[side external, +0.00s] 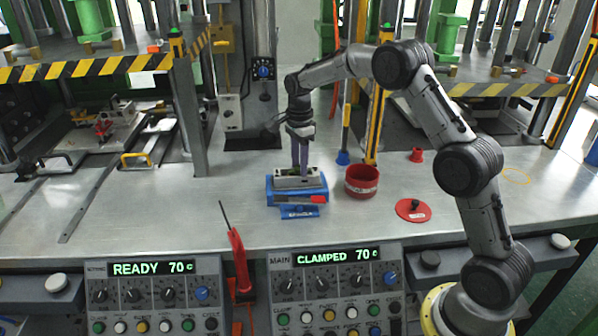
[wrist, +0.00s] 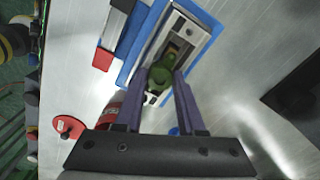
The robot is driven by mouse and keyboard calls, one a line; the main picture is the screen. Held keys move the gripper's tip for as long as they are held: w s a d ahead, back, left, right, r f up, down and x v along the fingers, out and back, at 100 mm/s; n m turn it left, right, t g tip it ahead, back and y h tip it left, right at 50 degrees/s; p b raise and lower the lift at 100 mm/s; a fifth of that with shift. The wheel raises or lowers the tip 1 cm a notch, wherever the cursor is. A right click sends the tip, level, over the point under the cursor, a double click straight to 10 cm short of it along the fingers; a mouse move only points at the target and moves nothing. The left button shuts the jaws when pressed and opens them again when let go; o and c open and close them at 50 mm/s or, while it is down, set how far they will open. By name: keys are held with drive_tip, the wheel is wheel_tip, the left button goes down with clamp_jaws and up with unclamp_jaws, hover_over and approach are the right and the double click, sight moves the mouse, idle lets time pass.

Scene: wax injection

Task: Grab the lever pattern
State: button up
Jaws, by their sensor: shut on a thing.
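The lever pattern (wrist: 164,72) is a green piece lying in the cavity of an open metal mould half (wrist: 184,37). The mould sits on a blue base (side external: 283,198), near the middle of the bench in the side view. My gripper (wrist: 163,84) reaches down with purple fingers, one on each side of the green piece, and is shut on it. In the side view my gripper (side external: 300,172) stands upright over the mould, and its fingertips hide most of the pattern. The pattern appears still within the mould.
A red round container (side external: 362,190) stands just right of the mould, with a blue-based upright tool (side external: 344,140) behind it. A red lid (side external: 411,211) and small red cup (side external: 416,155) lie farther right. A red-handled tool (side external: 239,262) is at the front edge.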

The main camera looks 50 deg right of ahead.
clamp_jaws()
drive_tip(key=shift+f, duration=0.1)
